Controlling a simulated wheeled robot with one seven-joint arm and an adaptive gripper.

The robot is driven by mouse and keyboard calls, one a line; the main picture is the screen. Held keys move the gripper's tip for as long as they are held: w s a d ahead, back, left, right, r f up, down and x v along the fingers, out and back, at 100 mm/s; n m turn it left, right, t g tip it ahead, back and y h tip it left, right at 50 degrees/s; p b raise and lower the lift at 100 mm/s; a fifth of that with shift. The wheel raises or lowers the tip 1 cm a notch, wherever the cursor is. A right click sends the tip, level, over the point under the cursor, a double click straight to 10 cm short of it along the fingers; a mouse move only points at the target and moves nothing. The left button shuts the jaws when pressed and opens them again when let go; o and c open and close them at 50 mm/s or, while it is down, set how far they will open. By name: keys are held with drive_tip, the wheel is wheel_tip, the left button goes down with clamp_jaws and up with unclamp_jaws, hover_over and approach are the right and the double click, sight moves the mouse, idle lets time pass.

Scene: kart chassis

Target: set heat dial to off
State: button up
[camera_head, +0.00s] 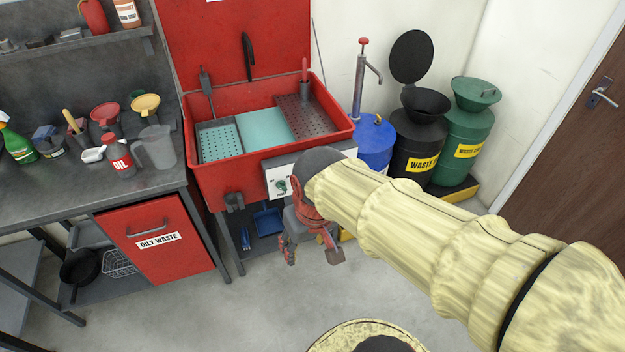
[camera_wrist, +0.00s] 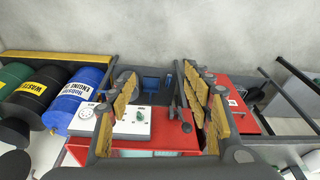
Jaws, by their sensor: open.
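The red parts washer (camera_head: 270,168) has a pale control panel (camera_head: 270,185) on its front. I cannot read which control is for heat. My gripper (camera_head: 312,250) is open and empty, in front of and below the panel. Its fingers (camera_wrist: 160,80) spread apart in the wrist view, touching no control.
A workbench (camera_head: 150,184) with bottles, a jug and funnels stands left, above a red oily waste bin (camera_head: 160,255). Blue (camera_head: 375,145), black (camera_head: 415,150) and green (camera_head: 468,140) drums stand right. The washer's lid (camera_head: 235,40) is up. Floor in front is mostly clear.

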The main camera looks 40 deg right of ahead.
drive_tip(key=w+d+f+m+t+p, duration=0.1)
drive_tip(key=w+d+f+m+p, duration=0.35)
drive_tip(key=f, duration=1.05)
drive_tip(key=w+d+f+m+t+h+p, duration=0.15)
drive_tip(key=w+d+f+m, duration=0.6)
drive_tip(key=f, duration=0.75)
drive_tip(key=w+d+f+m+y+p, duration=0.15)
drive_tip(key=d+f+m+p, duration=0.25)
drive_tip(key=d+f, duration=0.75)
drive_tip(key=w+m+t+h, duration=0.3)
drive_tip(key=w+m+t, duration=0.4)
drive_tip(key=w+m, duration=0.15)
drive_tip(key=w+d+r+m+t+h, duration=0.1)
drive_tip(key=w+r+m+t, duration=0.15)
drive_tip(key=r, duration=0.45)
drive_tip(key=w+r+m+t+h, duration=0.1)
drive_tip(key=w+r+m+t, duration=0.1)
drive_tip(key=r+m+t, duration=0.3)
drive_tip(key=w+d+r+g, duration=0.1)
drive_tip(key=w+d+g, duration=0.1)
drive_tip(key=w, duration=0.5)
drive_tip(key=shift+w+d, duration=0.15)
drive_tip(key=shift+w, duration=0.1)
